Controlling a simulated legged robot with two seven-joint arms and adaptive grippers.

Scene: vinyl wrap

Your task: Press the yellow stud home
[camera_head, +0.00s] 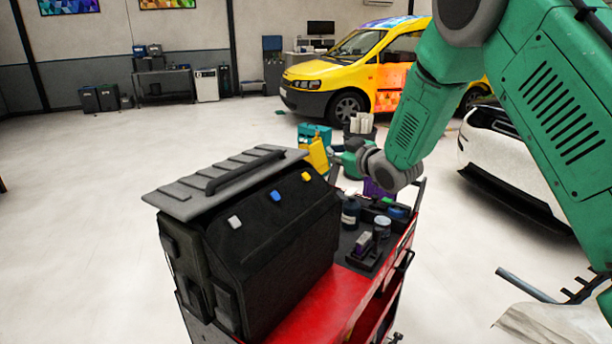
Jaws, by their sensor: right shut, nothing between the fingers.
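The yellow stud (306,176) is on the sloped face of a black case (275,240), near its upper right end. A blue stud (276,196) and a white stud (235,222) are on the same face, lower and to the left. My right gripper (338,160) is small in the view, just right of the case's upper right corner and apart from the yellow stud. It is shut and holds nothing; its fingertips are hard to make out. My left gripper is out of view.
The case, with a grey ribbed lid (228,180) and handle, stands on a red cart (320,302). Bottles (350,212) and small items fill the cart's right side. A yellow container (316,154) and teal bin (312,132) are behind. Floor to the left is clear.

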